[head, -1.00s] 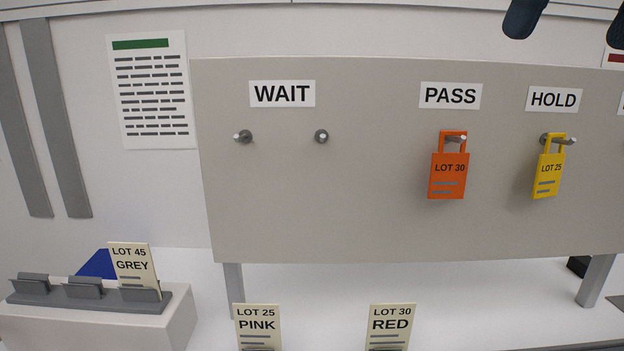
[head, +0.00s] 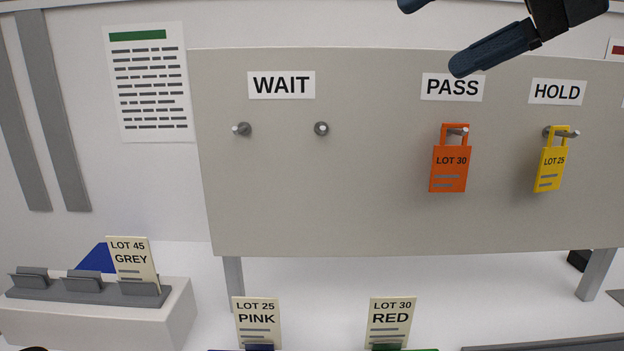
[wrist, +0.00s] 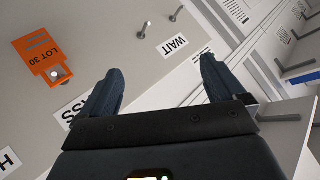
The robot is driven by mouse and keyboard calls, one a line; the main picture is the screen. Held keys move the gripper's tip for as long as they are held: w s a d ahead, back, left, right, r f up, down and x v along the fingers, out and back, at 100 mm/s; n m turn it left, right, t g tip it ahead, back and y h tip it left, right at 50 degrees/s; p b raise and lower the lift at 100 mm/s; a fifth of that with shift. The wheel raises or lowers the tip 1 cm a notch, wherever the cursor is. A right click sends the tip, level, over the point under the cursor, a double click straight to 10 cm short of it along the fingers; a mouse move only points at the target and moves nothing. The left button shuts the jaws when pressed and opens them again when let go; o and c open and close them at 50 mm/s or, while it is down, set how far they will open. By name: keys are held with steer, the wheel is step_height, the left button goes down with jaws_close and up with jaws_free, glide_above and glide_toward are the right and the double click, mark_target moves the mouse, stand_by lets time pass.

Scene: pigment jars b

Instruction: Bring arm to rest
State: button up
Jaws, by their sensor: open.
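My gripper (head: 432,36) shows at the top right of the head view, in front of the upper edge of the peg board (head: 350,220), its lower finger overlapping the corner of the PASS sign. In the wrist view my gripper (wrist: 160,90) has its two dark blue fingers spread apart with nothing between them. An orange LOT 30 tag (head: 450,168) hangs on the peg under PASS, and it also shows in the wrist view (wrist: 42,58). A yellow LOT 25 tag (head: 551,168) hangs on a peg under HOLD. My gripper is apart from both tags.
Two bare pegs (head: 322,129) sit under the WAIT sign (head: 281,85). A LOT 45 GREY card (head: 133,262) stands in a slotted holder (head: 80,296) at lower left. LOT 25 PINK (head: 257,322) and LOT 30 RED (head: 389,322) cards stand at the bottom.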

steer(key=w+d+f+m+t+y, duration=0.1)
steer(key=w+f+m+t+y, duration=0.15)
steer(key=f+m+t, duration=0.8)
steer(key=s+d+f+m+t+h, duration=0.1)
steer(key=s+f+h, duration=0.3)
steer(key=f, duration=0.6)
steer(key=s+d+f+m+h, duration=0.1)
steer(key=s+f+h, duration=0.3)
steer(key=f, duration=0.6)
steer(key=s+d+f+n+g+h, duration=0.2)
steer(key=s+f+n+h, duration=0.15)
steer(key=s+f, duration=1)
steer(key=s+d+n+g, duration=0.25)
steer(key=s+n, duration=0.35)
steer(key=s, duration=1.2)
step_height(320, 180, down, 9)
steer(key=b, duration=1)
steer(key=shift+s+d, duration=0.25)
steer(key=shift+d, duration=0.05)
